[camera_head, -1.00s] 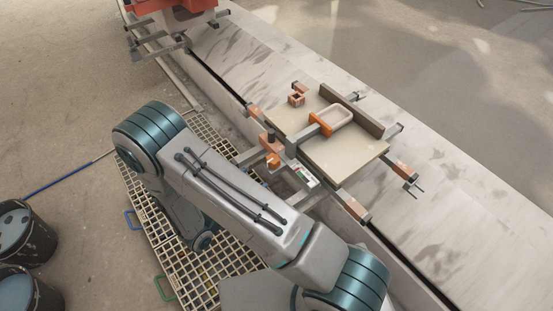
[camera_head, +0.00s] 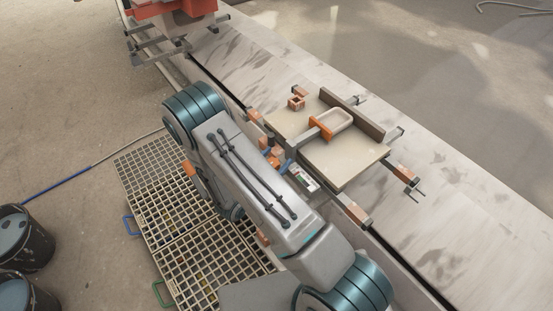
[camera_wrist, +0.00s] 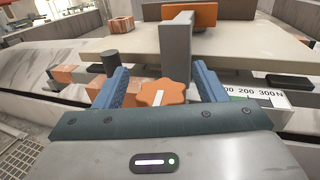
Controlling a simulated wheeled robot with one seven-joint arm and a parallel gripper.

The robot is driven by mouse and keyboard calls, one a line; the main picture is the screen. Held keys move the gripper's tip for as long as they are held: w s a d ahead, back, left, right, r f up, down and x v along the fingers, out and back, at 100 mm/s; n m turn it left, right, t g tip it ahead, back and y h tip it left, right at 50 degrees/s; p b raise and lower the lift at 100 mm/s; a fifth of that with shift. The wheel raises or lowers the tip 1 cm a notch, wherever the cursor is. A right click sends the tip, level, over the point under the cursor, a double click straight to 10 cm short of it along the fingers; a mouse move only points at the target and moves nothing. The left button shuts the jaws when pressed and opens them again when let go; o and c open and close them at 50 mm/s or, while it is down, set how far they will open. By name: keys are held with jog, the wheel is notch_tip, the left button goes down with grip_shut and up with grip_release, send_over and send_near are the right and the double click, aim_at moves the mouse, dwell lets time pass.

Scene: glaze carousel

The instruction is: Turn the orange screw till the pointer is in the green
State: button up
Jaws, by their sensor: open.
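The orange screw (camera_wrist: 163,93) is a lobed knob with a white mark on its face. In the wrist view it sits between the two blue fingers of my gripper (camera_wrist: 160,90), which are open and spread to either side of it; I cannot tell if they touch it. A white scale (camera_wrist: 258,97) with numbers up to 300 N and a green band shows right of the right finger, partly hidden by it. The scale also shows in the head view (camera_head: 303,180). I cannot make out the pointer.
A beige board (camera_head: 342,160) carries a clamp with an orange part (camera_head: 320,126) and a small orange block (camera_head: 296,103). A grey upright post (camera_wrist: 177,47) stands just behind the screw. A dark cylinder (camera_wrist: 110,63) stands to its left. A floor grating (camera_head: 150,220) lies left of my arm.

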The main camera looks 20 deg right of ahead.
jog(key=shift+w+d, duration=0.1)
jog(key=shift+d, duration=0.05)
jog(key=c, duration=1)
jog(key=shift+m+g+h, duration=0.4)
jog(key=shift+g, duration=0.1)
jog(key=m+g+h, duration=0.1)
jog(key=m+g, duration=0.1)
jog(key=m+g+h+b, duration=0.1)
jog(key=g, duration=0.2)
jog(key=shift+s+f+m+h, duration=0.1)
jog(key=shift+s+m+h, duration=0.1)
jog(key=shift+m+h, duration=0.15)
jog(key=shift+s+d+m+g+h+b, duration=0.1)
jog(key=shift+m+g+b, duration=0.15)
jog(key=shift+m+g, duration=0.65)
jog(key=shift+s+a+m+g+h+b, duration=0.15)
jog(key=shift+m+g, duration=0.3)
jog(key=shift+g, duration=0.85)
jog(key=shift+s+d+m+g+b, duration=0.15)
jog(key=shift+m+g+b, duration=0.15)
jog(key=shift+m+g, duration=0.6)
jog(key=shift+g, duration=0.5)
jog(key=shift+w, duration=0.1)
